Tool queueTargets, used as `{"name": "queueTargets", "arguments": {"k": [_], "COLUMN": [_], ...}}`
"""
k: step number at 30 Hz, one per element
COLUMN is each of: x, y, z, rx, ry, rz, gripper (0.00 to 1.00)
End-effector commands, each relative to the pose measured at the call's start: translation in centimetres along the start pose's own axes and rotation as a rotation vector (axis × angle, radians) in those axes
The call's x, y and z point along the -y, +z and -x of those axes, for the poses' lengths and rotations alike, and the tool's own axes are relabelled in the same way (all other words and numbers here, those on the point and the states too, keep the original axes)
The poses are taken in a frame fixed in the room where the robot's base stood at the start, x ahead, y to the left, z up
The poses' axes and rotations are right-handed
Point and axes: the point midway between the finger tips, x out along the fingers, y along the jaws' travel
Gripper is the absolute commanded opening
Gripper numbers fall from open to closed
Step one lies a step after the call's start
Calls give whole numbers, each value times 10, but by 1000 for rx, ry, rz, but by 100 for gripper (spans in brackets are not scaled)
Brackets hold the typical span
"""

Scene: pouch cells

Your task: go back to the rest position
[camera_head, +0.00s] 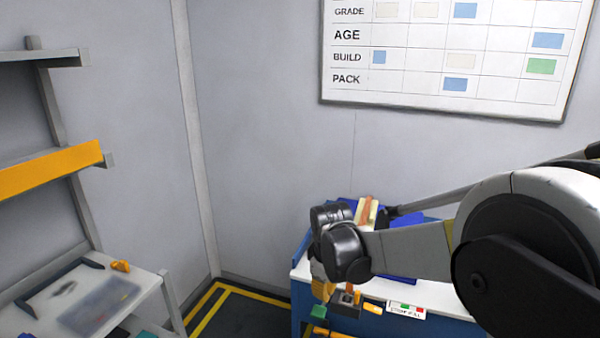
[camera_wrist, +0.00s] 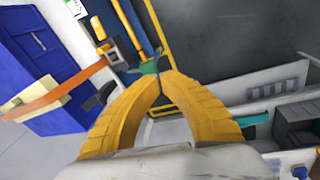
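My gripper (camera_wrist: 158,76) shows in the wrist view as two yellow fingers whose tips come together. A small green piece (camera_wrist: 150,67) shows right at the tips; I cannot tell whether it is touched or lies beyond them. In the head view my arm reaches in from the right, and its dark wrist hangs over the left front of a blue-sided bench. A green piece (camera_head: 318,312) shows just below the wrist.
The bench (camera_head: 460,312) carries blue trays (camera_head: 404,262) and a small dark box (camera_head: 345,303) at its front edge. A shelf rack with an orange rail (camera_head: 50,172) and a white worktop (camera_head: 50,322) stands left. Yellow-marked floor (camera_head: 235,312) is open between. A whiteboard (camera_head: 485,88) hangs behind.

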Motion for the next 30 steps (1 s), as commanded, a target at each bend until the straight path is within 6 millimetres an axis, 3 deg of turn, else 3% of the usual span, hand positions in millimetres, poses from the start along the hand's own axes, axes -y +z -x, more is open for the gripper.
{"name": "queueTargets", "arguments": {"k": [1,6,12,16,21,30], "x": [2,14,45,70,96,110], "y": [17,69,133,170,204,220], "z": [24,86,132,146,149,146], "rx": [-18,-96,-196,-266,-342,-388], "ry": [16,72,129,159,185,197], "rz": [-62,-292,-560,-727,-896,-990], "gripper": [0,0,0,0,0,0]}}
